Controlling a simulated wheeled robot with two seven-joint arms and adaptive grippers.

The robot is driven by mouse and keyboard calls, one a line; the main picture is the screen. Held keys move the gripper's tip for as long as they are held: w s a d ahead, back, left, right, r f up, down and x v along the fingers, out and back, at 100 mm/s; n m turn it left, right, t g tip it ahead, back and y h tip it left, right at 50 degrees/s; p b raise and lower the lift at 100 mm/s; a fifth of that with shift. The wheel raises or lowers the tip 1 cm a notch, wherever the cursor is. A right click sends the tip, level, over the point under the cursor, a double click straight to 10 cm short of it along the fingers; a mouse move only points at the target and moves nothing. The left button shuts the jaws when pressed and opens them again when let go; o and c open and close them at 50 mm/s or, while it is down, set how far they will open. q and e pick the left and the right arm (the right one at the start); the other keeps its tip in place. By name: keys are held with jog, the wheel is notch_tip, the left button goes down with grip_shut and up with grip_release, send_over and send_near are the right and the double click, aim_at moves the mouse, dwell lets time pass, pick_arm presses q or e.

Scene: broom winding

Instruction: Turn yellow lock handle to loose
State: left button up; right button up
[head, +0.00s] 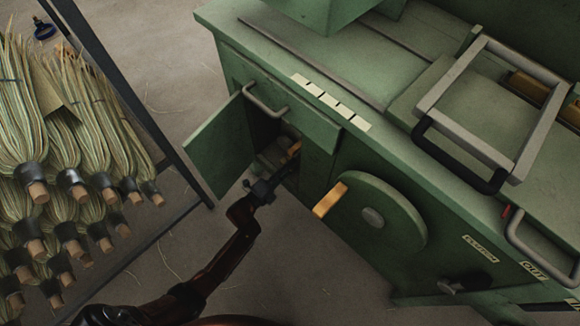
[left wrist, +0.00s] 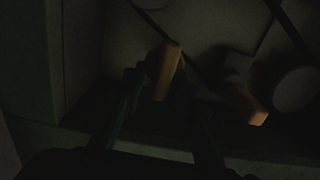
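A yellow lock handle (left wrist: 164,72) shows inside the dark compartment in the left wrist view, tilted slightly from upright. A second orange-yellow handle (left wrist: 245,104) lies to its right, beside a round part. In the head view, a small orange piece (head: 294,149) shows inside the open cabinet; I cannot tell which handle it is. My left gripper (head: 272,182) reaches into the cabinet opening. In the left wrist view its fingers (left wrist: 168,98) are apart, with the first handle near the gap between their tips. Contact cannot be made out in the dark. My right gripper is not in view.
The green cabinet door (head: 219,147) stands open left of my gripper. A green wheel (head: 381,222) with a yellow grip (head: 329,199) is close on the right. A rack of brooms (head: 62,150) stands at the left. The floor between rack and machine is free.

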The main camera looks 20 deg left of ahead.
pick_arm(q)
jog(key=shift+o, duration=0.2)
jog(key=shift+s, duration=0.1)
jog(key=v, duration=1.1)
jog(key=shift+s+a, duration=0.15)
jog(key=shift+s, duration=0.25)
